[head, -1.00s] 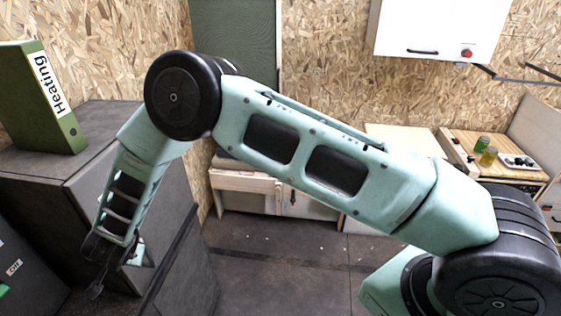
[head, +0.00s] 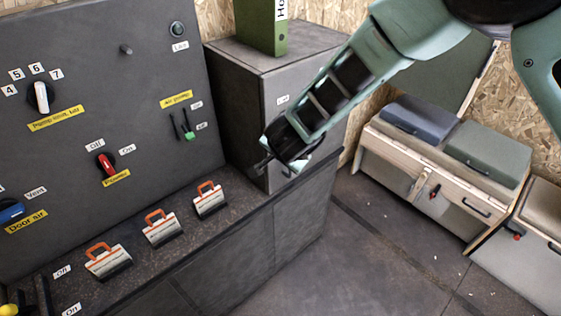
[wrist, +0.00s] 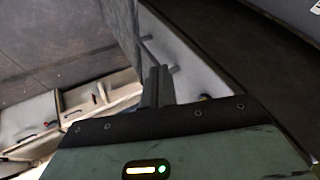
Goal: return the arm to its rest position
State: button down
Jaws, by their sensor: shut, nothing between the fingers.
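My arm (head: 352,75) reaches in from the upper right in the head view, its forearm sloping down to the left. My gripper (head: 276,178) is at its lower end, in front of the grey cabinet and above the counter's far end. In the wrist view the fingers (wrist: 158,84) lie close together, shut with nothing between them. The gripper touches no object that I can make out.
A dark panel (head: 85,95) with a red switch (head: 106,164) and several knobs stands at left. Orange-handled switches (head: 162,229) line the counter. A green binder (head: 262,25) stands on the grey cabinet (head: 240,85). Wooden benches (head: 425,165) are at right; the floor (head: 370,270) between is clear.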

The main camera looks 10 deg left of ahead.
jog(key=shift+v, duration=1.2)
jog(key=s+d+r+n+g+y+b, duration=0.1)
jog(key=s+r+n+g+y+b, duration=0.25)
jog(key=s+r+n, duration=0.6)
jog(key=s+d+f+n+g+h+b, duration=0.2)
jog(key=s+d+n+g+h+b, duration=0.1)
jog(key=s+d, duration=1.6)
jog(key=shift+d+f+n+g+h+b, duration=0.3)
jog(key=shift+d+n+h+b, duration=0.25)
jog(key=shift+d+h, duration=0.35)
jog(key=shift+a, duration=0.15)
